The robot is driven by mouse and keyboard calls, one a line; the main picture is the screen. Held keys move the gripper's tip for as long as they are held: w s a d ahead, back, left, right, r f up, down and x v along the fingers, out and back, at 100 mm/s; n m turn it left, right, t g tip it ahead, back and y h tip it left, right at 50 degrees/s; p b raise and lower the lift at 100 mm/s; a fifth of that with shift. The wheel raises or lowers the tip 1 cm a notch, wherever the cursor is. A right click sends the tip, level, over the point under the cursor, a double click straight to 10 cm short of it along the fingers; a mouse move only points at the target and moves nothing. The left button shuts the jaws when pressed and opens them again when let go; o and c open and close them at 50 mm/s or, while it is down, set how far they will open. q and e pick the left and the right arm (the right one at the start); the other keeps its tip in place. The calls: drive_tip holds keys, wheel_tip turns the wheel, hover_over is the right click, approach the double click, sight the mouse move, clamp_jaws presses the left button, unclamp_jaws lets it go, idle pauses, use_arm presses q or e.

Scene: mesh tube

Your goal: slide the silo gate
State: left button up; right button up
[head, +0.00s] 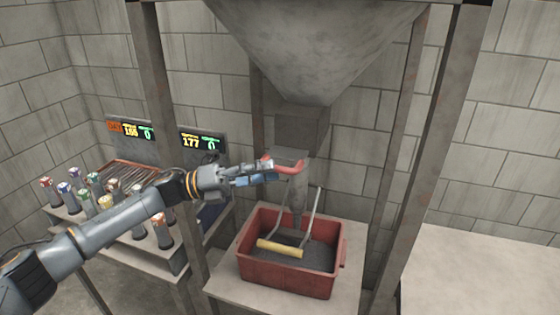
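The grey silo hopper (325,40) narrows down to a square outlet (301,130) in the middle of the head view. The gate's red handle (287,163) sticks out at the outlet's lower left. My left gripper (268,170) is at the handle, its fingers pointing right at the handle's left end. The fingers overlap the handle in the picture; I cannot tell whether they grip it. A grey stream or spout (297,200) hangs below the outlet, over the bin. My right gripper is not in view.
A red bin (285,280) with dark grains and a yellow-handled bail (279,248) stands under the outlet. Steel posts (418,170) flank the silo. At left, a table holds several colour-topped tubes (75,173) and digital displays (202,142). A pale surface (480,270) at right is clear.

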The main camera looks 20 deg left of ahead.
sight(279, 170)
use_arm(q)
drive_tip(key=shift+p+x, duration=0.55)
drive_tip(key=shift+x, duration=0.65)
drive_tip(key=shift+w+d+r, duration=0.15)
drive_tip(key=shift+d, duration=0.05)
drive_tip(key=shift+w+d, duration=0.1)
drive_tip(key=shift+d, duration=0.15)
drive_tip(key=c, duration=0.7)
clamp_jaws()
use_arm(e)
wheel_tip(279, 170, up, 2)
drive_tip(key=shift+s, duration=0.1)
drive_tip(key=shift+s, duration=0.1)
